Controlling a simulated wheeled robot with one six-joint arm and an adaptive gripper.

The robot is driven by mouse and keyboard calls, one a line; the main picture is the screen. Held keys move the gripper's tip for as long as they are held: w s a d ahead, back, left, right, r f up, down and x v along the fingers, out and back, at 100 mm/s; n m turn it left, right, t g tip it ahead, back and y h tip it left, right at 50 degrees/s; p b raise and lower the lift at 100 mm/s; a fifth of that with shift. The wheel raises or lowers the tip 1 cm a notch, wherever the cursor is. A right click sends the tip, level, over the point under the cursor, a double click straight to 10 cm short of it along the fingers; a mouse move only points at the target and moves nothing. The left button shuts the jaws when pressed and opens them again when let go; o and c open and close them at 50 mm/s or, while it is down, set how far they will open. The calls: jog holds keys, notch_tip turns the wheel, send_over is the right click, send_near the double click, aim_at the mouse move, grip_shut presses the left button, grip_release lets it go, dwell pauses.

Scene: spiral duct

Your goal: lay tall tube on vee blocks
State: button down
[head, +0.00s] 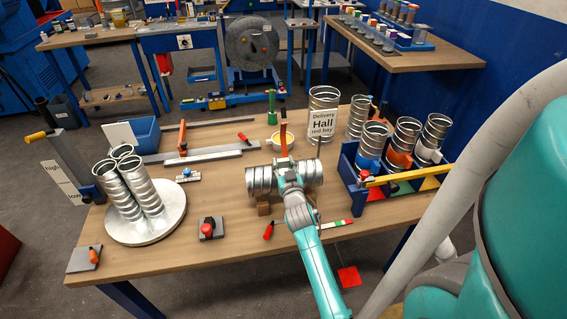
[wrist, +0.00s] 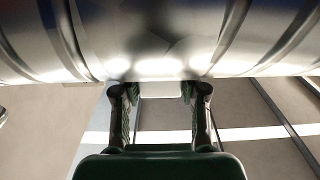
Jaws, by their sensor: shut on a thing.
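The tall tube (head: 260,180), a ribbed shiny metal duct, lies level, left to right, near the middle of the table. My gripper (head: 288,172) is shut on it near its middle and hides part of it. In the wrist view the tube (wrist: 160,40) fills the top, with the fingers of my gripper (wrist: 161,92) at its near side. A brown wooden vee block (head: 263,209) shows under the tube's left part; I cannot tell whether they touch.
Several metal tubes stand on a round plate (head: 165,227) at the left. A blue bin (head: 375,193) with coloured compartments holds tubes at the right. A tube with a "Delivery Hall red bay" sign (head: 322,122) stands behind. A red-knobbed block (head: 210,228) sits front left.

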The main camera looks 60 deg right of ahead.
jog(key=shift+f, duration=1.05)
jog(key=c, duration=0.5)
grip_release()
jog(key=shift+c, duration=0.2)
jog(key=shift+s+a, duration=0.1)
jog(key=v, duration=1.1)
jog(key=shift+s+a, duration=0.25)
